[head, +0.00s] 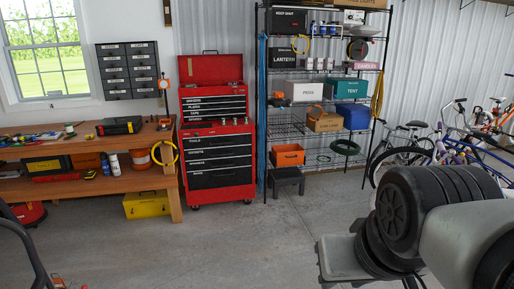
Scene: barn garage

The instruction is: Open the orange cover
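No single thing stands out clearly as the orange cover. An orange open-fronted box (287,155) sits low on the wire shelf, right of the red tool chest. A small orange-framed thing (185,70) stands by the raised lid of the tool chest, and another orange piece (315,111) rests by a brown box on the shelf. I cannot tell whether any of them has a hinged lid. My arm fills the lower right of the head view. My gripper's fingers are not visible, and nothing is seen held.
A red tool chest (218,165) stands against the wall. A wooden workbench (80,190) with tools is at the left. A black step stool (287,181) stands before the wire shelf. Bicycles (425,150) stand at the right. The concrete floor (235,240) in the middle is clear.

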